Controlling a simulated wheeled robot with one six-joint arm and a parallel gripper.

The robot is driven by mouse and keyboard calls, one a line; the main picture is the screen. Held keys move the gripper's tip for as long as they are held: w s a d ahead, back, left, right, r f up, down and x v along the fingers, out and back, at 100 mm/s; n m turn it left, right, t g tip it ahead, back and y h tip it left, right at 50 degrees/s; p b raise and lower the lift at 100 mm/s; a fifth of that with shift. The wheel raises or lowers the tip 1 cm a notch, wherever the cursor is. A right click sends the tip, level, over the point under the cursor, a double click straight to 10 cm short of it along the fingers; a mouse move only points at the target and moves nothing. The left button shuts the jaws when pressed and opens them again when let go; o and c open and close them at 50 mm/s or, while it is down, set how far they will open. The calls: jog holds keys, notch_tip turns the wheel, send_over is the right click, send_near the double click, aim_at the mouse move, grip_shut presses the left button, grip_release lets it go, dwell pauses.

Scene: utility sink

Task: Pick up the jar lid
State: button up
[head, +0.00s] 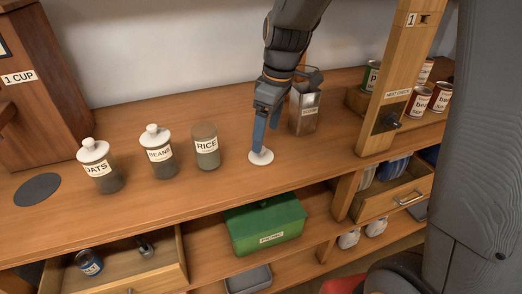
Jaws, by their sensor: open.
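The white round jar lid (261,157) lies flat on the wooden counter, to the right of the rice jar. My gripper (259,145) points down right over the lid, with its blue-grey fingers close to or touching it. The oats jar (100,166) and beans jar (159,152) each wear a white knobbed lid.
A metal container (304,110) stands just behind and right of my gripper. A wooden post (398,80) rises farther right, near several cans (419,103). A dark disc (37,190) lies at left. A green box (266,224) sits on the shelf below. The counter's front strip is clear.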

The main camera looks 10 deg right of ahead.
jog(key=shift+s+a+f+p, duration=0.15)
jog(key=shift+a+f+p, duration=0.15)
jog(key=shift+f, duration=0.5)
jog(key=shift+a+f+p, duration=0.15)
jog(key=shift+f+p, duration=0.2)
jog(key=shift+f, duration=0.65)
jog(key=shift+a+f+p, duration=0.15)
jog(key=shift+f+p, duration=0.15)
jog(key=shift+f, duration=0.7)
jog(key=c, duration=1.1)
